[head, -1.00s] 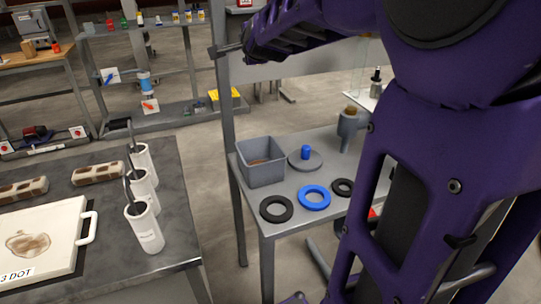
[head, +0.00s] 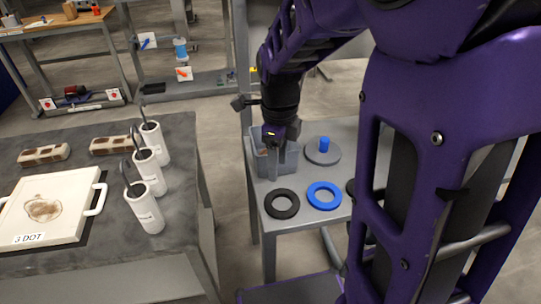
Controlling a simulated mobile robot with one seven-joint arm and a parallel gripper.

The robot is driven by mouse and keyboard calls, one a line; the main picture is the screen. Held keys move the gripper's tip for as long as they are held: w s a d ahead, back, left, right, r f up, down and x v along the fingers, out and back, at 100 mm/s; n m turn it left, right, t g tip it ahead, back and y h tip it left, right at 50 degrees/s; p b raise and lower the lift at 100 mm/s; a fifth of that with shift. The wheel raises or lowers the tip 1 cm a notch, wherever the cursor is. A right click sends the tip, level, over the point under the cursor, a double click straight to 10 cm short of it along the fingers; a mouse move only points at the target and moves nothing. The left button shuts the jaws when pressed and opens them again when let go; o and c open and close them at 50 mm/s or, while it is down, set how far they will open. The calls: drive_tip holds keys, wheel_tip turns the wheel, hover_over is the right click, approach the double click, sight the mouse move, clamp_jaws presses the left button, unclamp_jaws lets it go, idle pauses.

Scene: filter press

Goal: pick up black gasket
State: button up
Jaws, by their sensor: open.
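A black gasket (head: 282,215) lies flat near the front left corner of the small grey table (head: 304,222), to the left of a blue ring (head: 324,207). A second, smaller black ring (head: 350,187) shows only as a sliver, mostly hidden behind my arm. My gripper (head: 273,172) points down in front of or over the grey bin (head: 292,160), behind the black gasket and apart from it. It is open, with nothing seen between its fingers.
A grey disc with a blue knob (head: 324,146) sits right of the bin. A left-hand table (head: 105,250) holds several white cylinders (head: 146,210), a white board (head: 60,200) and brown-topped blocks (head: 44,154). A floor gap separates the tables.

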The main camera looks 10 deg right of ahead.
drive_tip(key=b, duration=0.3)
hover_over(278, 213)
drive_tip(key=f, duration=1.1)
drive_tip(key=shift+s+a, duration=0.15)
drive_tip(key=shift+a, duration=0.05)
drive_tip(key=shift+d+f+b, duration=0.15)
drive_tip(key=shift+f+b, duration=0.7)
drive_tip(key=shift+f, duration=2.25)
clamp_jaws()
